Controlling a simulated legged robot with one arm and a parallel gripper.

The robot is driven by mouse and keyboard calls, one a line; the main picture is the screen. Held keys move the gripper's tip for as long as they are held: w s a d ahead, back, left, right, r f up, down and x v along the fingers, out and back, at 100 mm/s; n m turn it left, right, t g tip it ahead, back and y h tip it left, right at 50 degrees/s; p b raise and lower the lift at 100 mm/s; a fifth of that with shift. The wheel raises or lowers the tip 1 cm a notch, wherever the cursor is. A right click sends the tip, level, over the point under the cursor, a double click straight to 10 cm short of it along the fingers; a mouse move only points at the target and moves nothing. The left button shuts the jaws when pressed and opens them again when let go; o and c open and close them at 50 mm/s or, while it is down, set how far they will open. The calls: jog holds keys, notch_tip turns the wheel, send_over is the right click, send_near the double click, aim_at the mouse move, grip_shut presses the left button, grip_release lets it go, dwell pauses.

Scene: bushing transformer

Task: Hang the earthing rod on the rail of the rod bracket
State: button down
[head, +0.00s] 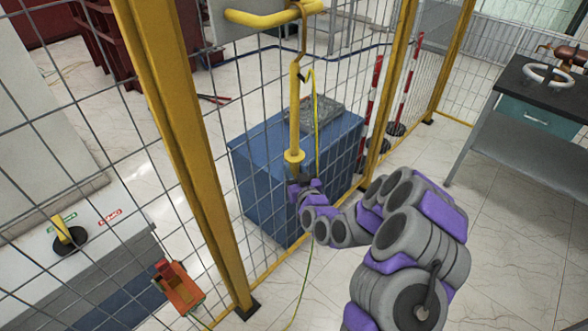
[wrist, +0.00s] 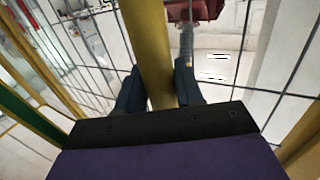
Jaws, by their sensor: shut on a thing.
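The earthing rod (head: 294,110) is a yellow pole with a yellow collar near its lower end and a brownish hook at its top. It stands nearly upright in front of the mesh. The yellow rail (head: 258,19) of the rod bracket is at the top of the head view. The hook overlaps the rail's right end there; I cannot tell whether it bears on it. My gripper (head: 301,184) is shut on the rod just below the collar. In the wrist view, a yellow bar runs up between its dark fingers (wrist: 160,92); the hook is not discernible there.
A yellow-framed mesh fence (head: 190,150) runs alongside the rod. A blue cabinet (head: 265,180) stands behind the mesh. A yellow-green cable (head: 316,120) hangs beside the rod down to the floor. A dark-topped bench (head: 520,90) is at the right, with clear floor before it.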

dwell(0.3)
jog(key=c, duration=0.6)
grip_release()
jog(key=shift+c, duration=0.2)
jog(key=p+v, duration=1.4)
jog(key=v, duration=0.3)
jog(key=shift+f, duration=0.2)
jog(key=shift+s+d, duration=0.15)
